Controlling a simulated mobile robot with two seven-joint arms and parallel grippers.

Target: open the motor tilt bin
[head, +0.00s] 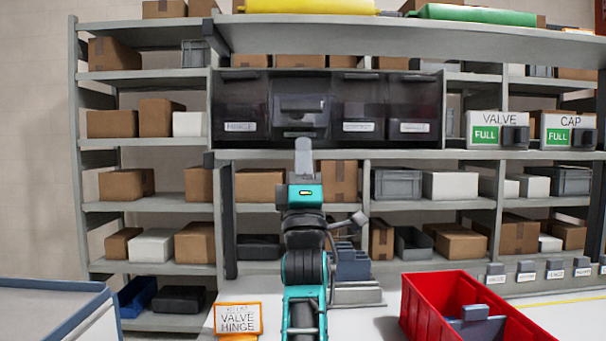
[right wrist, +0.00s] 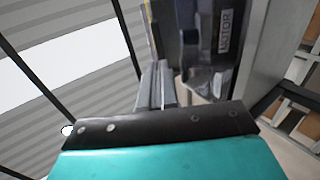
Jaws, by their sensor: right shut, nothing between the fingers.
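A row of dark, see-through tilt bins sits in a frame on the middle shelf in the head view. The second from the left, the motor tilt bin (head: 301,90), stands further out than its neighbours and looks tilted forward. Its label is not readable there, but the right wrist view shows a MOTOR label on the bin (right wrist: 222,35). My right gripper (head: 303,146) is just below and in front of this bin, pointing up, shut and empty. Its fingers (right wrist: 155,88) show beside the bin in the right wrist view; contact cannot be told. My left gripper is not in view.
Closed tilt bins flank it, such as the left one (head: 240,105) and right one (head: 413,105). A red crate (head: 425,305) stands on the bench at right. A VALVE HINGE sign (head: 238,318) stands at left. Shelves with boxes fill the back.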

